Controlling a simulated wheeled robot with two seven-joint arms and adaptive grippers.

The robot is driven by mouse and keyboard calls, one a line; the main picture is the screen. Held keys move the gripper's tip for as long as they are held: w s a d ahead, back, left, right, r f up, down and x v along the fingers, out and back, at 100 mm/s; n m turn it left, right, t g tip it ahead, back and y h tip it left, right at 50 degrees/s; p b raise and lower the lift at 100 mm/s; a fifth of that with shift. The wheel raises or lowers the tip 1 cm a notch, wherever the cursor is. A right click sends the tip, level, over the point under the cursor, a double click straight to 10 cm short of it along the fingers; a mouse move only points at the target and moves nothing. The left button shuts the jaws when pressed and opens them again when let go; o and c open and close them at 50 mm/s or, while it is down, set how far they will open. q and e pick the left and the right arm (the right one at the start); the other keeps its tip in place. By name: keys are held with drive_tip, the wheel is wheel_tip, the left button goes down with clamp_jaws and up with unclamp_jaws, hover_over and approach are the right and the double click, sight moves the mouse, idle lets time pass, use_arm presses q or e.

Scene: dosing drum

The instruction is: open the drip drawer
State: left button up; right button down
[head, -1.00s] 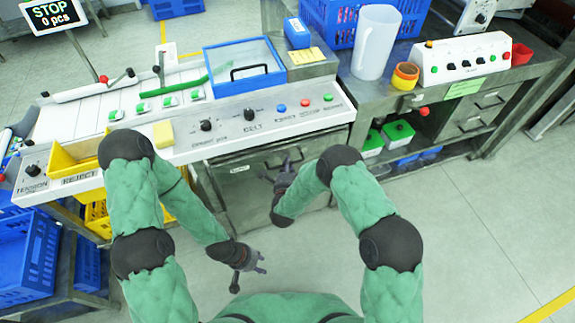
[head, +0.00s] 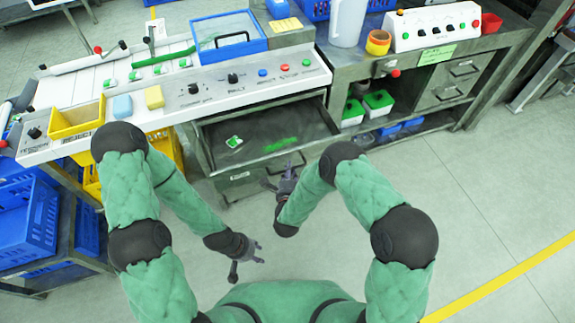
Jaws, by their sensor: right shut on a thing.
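The drip drawer (head: 262,122) under the machine's control panel stands open in the head view, pulled out toward me. Inside lie a small green-and-white piece (head: 234,142) and a green strip (head: 281,145). My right gripper (head: 278,180) is at the drawer's front face and is shut on its handle, which the fingers mostly hide. My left gripper (head: 247,267) hangs empty below the drawer front, over the floor, with its fingers apart.
The panel (head: 225,85) with knobs and buttons runs above the drawer. A yellow bin (head: 77,120), a blue sponge and a yellow sponge (head: 154,97) sit at its left. Blue crates (head: 28,220) stand at the lower left. Floor to the right is clear.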

drive_tip(key=shift+s+d+p, duration=0.1)
drive_tip(key=shift+s+d, duration=0.15)
drive_tip(key=shift+s, duration=0.55)
drive_tip(key=shift+s+d+p, duration=0.1)
drive_tip(key=shift+s+d, duration=0.15)
drive_tip(key=shift+s, duration=0.55)
drive_tip(key=shift+s+d+p, duration=0.1)
drive_tip(key=shift+s+d, duration=0.15)
drive_tip(key=shift+s, duration=0.55)
drive_tip(key=shift+f, duration=0.1)
drive_tip(key=c, duration=1.1)
unclamp_jaws()
drive_tip(key=shift+c, duration=0.2)
drive_tip(key=v, duration=0.7)
drive_tip(key=shift+s, duration=0.2)
